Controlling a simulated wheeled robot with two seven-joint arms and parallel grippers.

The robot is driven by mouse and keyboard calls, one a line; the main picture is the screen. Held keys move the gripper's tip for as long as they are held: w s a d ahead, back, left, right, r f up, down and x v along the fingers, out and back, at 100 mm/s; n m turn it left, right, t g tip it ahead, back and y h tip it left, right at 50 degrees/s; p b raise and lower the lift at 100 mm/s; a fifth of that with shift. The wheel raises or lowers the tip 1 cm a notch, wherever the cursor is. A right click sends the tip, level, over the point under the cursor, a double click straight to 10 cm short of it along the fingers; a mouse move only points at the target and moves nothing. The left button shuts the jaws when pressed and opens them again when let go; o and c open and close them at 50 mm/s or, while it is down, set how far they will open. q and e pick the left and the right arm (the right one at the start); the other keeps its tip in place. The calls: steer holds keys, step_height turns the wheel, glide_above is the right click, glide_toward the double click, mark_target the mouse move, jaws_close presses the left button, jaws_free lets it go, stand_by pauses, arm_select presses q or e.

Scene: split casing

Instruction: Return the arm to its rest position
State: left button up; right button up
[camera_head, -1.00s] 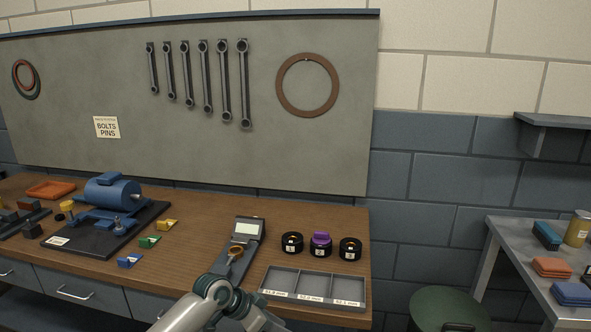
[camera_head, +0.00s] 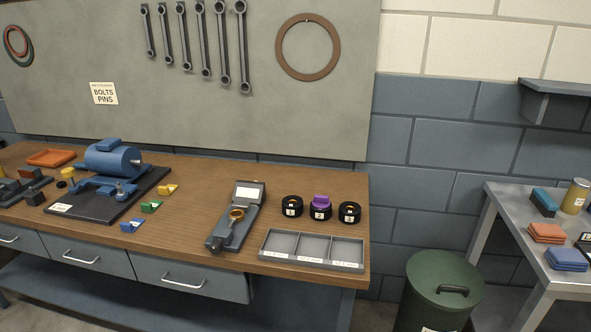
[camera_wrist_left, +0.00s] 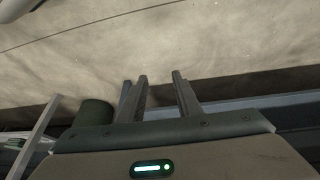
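My left gripper (camera_wrist_left: 160,78) shows in the left wrist view. Its two fingers stand apart with nothing between them, and the pale floor lies beyond. No arm or gripper of mine shows in the head view. My right gripper is in neither view. On the bench, a grey gauge (camera_head: 226,229) with a white display holds a small brass-coloured ring (camera_head: 237,214). The gauge stands free, with no gripper near it.
A three-compartment grey tray (camera_head: 311,263) sits empty at the bench's front right. Behind it stand three black rings, the middle one (camera_head: 320,212) with a purple top. A blue motor casing (camera_head: 112,160) is at left. A green bin (camera_head: 443,285) stands right of the bench.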

arm_select(q)
steer(key=s+a+f, duration=0.1)
steer(key=s+f, duration=0.2)
steer(key=s, duration=0.7)
steer(key=s+a+f+g+y, duration=0.1)
steer(key=s+f, duration=0.2)
steer(key=s, duration=0.7)
steer(key=s+a+f, duration=0.1)
steer(key=s+f, duration=0.3)
steer(key=s, duration=0.6)
steer(key=shift+s+a+g, duration=0.2)
steer(key=shift+s+g, duration=0.1)
steer(key=shift+s, duration=0.1)
